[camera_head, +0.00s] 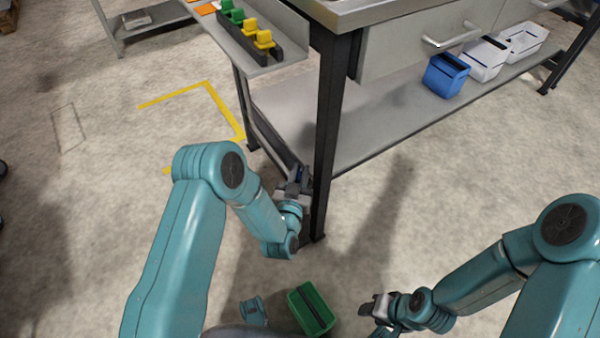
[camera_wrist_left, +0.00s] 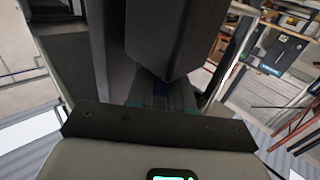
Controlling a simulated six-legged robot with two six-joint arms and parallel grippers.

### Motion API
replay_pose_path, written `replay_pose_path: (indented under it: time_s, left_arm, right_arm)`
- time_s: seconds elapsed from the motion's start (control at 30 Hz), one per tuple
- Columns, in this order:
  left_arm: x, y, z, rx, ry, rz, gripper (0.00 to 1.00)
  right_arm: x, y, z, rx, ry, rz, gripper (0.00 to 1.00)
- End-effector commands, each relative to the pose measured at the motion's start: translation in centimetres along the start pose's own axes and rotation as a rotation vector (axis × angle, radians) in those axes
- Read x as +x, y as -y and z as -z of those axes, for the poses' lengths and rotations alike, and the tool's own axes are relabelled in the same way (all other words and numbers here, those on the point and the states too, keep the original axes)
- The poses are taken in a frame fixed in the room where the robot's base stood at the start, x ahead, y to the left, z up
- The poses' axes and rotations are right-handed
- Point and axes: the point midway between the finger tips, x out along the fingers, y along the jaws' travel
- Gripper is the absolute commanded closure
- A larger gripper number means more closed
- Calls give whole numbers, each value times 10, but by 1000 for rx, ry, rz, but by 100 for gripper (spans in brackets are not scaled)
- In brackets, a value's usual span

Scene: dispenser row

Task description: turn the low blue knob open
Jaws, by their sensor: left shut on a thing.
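The low blue knob (camera_head: 301,173) shows as a small dark blue piece beside the bench's front leg, mostly hidden by my left gripper. My left gripper (camera_head: 297,184) is shut on it, low down at the left side of that leg. The knob's turn angle cannot be made out. My right gripper (camera_head: 372,307) is low at the front right, away from the bench; its finger gap is unclear.
The bench leg (camera_head: 328,130) stands right next to my left gripper. Green and yellow dispensers (camera_head: 247,29) sit on a side shelf above. A blue bin (camera_head: 446,75) and white bins (camera_head: 486,59) stand on the lower shelf. A green bin (camera_head: 312,308) is near my base.

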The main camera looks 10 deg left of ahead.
Motion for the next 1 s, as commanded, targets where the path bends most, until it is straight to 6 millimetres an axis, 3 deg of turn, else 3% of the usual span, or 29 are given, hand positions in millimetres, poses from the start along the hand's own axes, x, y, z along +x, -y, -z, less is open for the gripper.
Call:
replay_pose_path:
  time_s: [0.6, 1.0]
  left_arm:
    - [0, -3, -3, -3, 1, 554, 100]
    - [0, -1, -2, -2, 3, 762, 100]
  right_arm:
    - [14, -7, 4, 9, -9, -1, 57]
    - [24, -11, 11, 5, -33, 0, 57]
